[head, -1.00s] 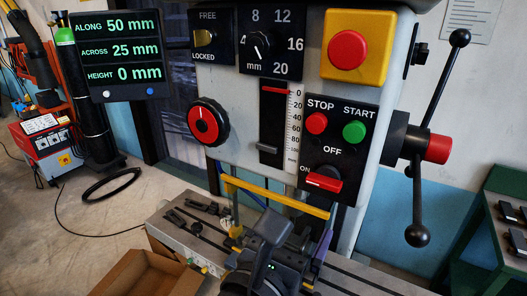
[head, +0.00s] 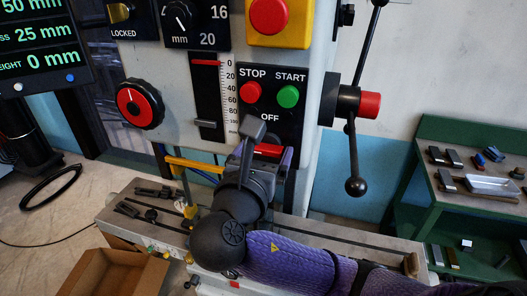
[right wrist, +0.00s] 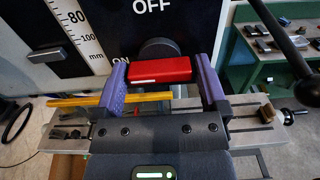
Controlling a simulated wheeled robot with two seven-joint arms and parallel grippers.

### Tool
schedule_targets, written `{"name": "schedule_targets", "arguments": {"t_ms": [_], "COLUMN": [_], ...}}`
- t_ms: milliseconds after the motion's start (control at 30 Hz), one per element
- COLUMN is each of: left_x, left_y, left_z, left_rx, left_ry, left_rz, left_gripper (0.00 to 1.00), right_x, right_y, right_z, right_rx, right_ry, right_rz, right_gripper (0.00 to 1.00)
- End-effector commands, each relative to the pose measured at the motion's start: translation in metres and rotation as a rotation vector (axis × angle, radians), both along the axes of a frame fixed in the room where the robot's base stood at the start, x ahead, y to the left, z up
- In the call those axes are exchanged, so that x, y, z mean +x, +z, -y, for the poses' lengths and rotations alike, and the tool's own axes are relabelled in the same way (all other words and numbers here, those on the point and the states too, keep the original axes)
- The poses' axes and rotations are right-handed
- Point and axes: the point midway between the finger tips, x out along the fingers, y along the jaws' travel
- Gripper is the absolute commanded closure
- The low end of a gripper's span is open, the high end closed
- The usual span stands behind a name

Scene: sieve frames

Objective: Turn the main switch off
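The main switch is a red bar handle (right wrist: 160,70) on a dark round hub, low on the black panel. The bar lies level, its left end by the ON mark; OFF is printed above. In the head view the handle (head: 268,150) is partly hidden by my right gripper (head: 266,158). The right wrist view shows that gripper (right wrist: 168,82) open, its two purple fingers to the left and right of the bar. Contact cannot be told. My left gripper is not in view.
Red STOP (head: 251,92) and green START (head: 288,96) buttons sit just above the switch. A yellow bar (right wrist: 88,101) crosses below it. A lever handle (head: 356,187) hangs at the right, beside a green bench (head: 440,140). A cardboard box (head: 115,272) is at lower left.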

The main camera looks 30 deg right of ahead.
Motion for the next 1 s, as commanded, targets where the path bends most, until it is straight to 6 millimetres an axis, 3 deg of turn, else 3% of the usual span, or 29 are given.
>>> {"name": "schedule_targets", "arguments": {"t_ms": [33, 300, 667, 1000], "left_x": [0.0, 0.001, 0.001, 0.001], "left_y": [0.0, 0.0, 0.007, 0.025], "left_z": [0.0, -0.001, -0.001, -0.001], "left_rx": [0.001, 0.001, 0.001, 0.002], "left_ry": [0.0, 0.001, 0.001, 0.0], "left_rz": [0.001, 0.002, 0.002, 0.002], "left_gripper": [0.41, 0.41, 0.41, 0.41], "right_x": [0.0, 0.0, 0.0, 0.0], "right_y": [0.0, 0.0, 0.001, 0.001], "right_z": [0.0, 0.0, -0.001, -0.001], "right_rx": [0.0, 0.0, 0.05, 0.232], "right_ry": [0.0, 0.0, 0.001, 0.0], "right_rz": [0.0, 0.0, 0.053, 0.264], "right_gripper": [0.21, 0.77, 0.77, 0.77]}}
